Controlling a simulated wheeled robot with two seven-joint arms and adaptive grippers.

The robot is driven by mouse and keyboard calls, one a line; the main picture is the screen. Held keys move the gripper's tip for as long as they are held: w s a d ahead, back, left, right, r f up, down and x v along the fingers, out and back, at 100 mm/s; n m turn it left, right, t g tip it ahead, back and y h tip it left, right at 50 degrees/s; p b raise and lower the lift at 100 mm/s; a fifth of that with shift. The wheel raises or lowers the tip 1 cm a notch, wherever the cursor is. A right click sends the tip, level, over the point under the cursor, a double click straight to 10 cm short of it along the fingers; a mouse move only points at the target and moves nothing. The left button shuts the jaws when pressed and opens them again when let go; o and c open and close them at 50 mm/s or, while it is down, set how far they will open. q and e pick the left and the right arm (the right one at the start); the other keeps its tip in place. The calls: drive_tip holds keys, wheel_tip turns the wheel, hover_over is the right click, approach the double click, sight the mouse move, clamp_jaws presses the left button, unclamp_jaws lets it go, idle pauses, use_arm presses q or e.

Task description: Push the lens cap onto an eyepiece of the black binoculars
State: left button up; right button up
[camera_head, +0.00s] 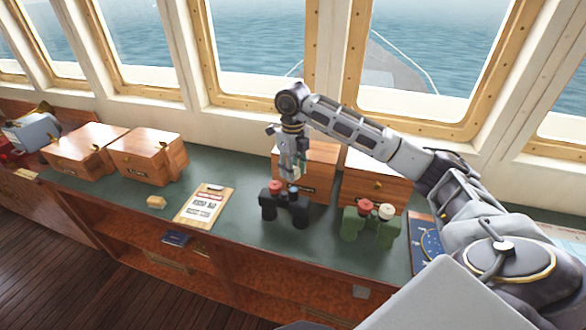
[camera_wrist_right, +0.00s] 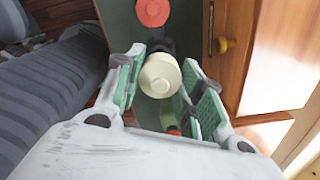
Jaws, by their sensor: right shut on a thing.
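The black binoculars (camera_head: 286,210) stand upright on the green counter top, with a red cap (camera_head: 275,187) on the left eyepiece. That red cap also shows at the top of the right wrist view (camera_wrist_right: 152,12). My right gripper (camera_head: 292,172) points down just above the right eyepiece. In the right wrist view, its fingers (camera_wrist_right: 162,62) are shut on a round cream lens cap (camera_wrist_right: 159,78). The cap hides most of the black binoculars below it, and I cannot tell whether it touches the eyepiece. My left gripper is not in view.
Green binoculars (camera_head: 370,228) with a red and a pale cap stand to the right. Wooden boxes (camera_head: 312,165) stand close behind the gripper. A blue chart lies at right.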

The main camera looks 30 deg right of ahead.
sight(293, 189)
drive_tip(key=shift+f, duration=0.2)
drive_tip(key=shift+f+b, duration=1.05)
drive_tip(key=shift+f, duration=0.65)
drive_tip(key=shift+f+b, duration=0.55)
drive_tip(key=shift+f, duration=0.25)
drive_tip(key=shift+f+b, duration=0.85)
drive_tip(key=shift+f, duration=0.05)
idle(1.6)
idle(0.4)
drive_tip(key=o, duration=0.8)
drive_tip(key=shift+o, duration=0.2)
drive_tip(key=o, duration=0.3)
drive_tip(key=shift+o, duration=0.2)
